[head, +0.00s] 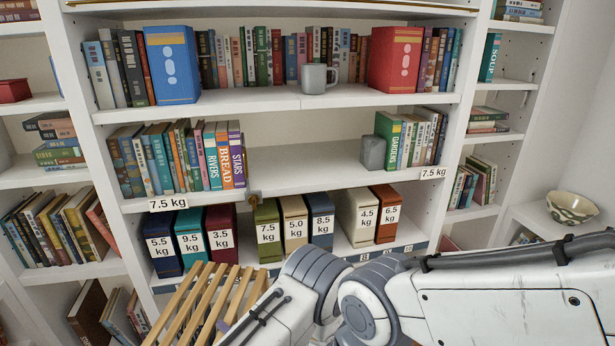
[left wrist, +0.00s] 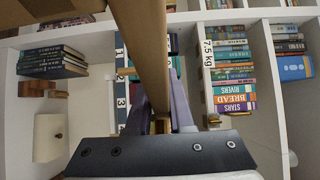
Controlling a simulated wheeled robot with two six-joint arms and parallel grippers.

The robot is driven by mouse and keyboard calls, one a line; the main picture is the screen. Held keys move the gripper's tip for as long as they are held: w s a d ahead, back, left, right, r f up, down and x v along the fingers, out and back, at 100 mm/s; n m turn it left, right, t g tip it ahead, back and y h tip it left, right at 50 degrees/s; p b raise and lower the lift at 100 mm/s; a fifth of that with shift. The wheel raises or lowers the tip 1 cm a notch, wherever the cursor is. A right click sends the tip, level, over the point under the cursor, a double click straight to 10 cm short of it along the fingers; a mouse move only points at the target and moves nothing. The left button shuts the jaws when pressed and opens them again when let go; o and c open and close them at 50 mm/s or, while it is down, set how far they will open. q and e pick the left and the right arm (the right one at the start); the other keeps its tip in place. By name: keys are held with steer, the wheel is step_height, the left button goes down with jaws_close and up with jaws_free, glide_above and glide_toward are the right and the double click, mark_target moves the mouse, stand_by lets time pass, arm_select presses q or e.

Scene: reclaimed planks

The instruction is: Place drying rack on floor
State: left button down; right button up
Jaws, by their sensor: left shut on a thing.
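The drying rack (head: 188,305) is a light wooden frame of parallel slats. It shows tilted at the bottom left of the head view, in front of the lower shelf, and its lower part is cut off by the frame edge. In the left wrist view a wooden bar of the rack (left wrist: 151,50) runs down between the fingers of my left gripper (left wrist: 158,98), which is shut on it. In the head view a white arm of mine covers the area right of the rack, and the fingertips do not show clearly. The floor is not clearly visible.
A white bookcase (head: 285,103) fills the view, with books, a grey mug (head: 318,78) and a blue box (head: 172,65). Weight-labelled binders (head: 268,230) stand on the lower shelf close behind the rack. A patterned bowl (head: 573,207) sits on a ledge at right.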

arm_select(q)
steer(key=shift+w+a+r+m+t+h, duration=0.1)
steer(key=shift+a+r+m+t+h, duration=0.2)
steer(key=shift+m+t, duration=0.2)
steer(key=shift+a+r+m+t+h, duration=0.1)
steer(key=shift+r+m+t+h, duration=0.1)
steer(key=shift+m+t+h, duration=0.7)
steer(key=shift+t+h, duration=0.1)
steer(key=shift+t, duration=0.1)
steer(key=shift+d+f+m+t+h, duration=0.1)
steer(key=shift+d+m+t+h, duration=0.1)
steer(key=shift+m+t+h, duration=0.45)
steer(key=shift+d+f+m+t+h, duration=0.15)
steer(key=shift+d+m+h, duration=0.1)
steer(key=shift+h, duration=0.7)
steer(key=shift+r, duration=0.1)
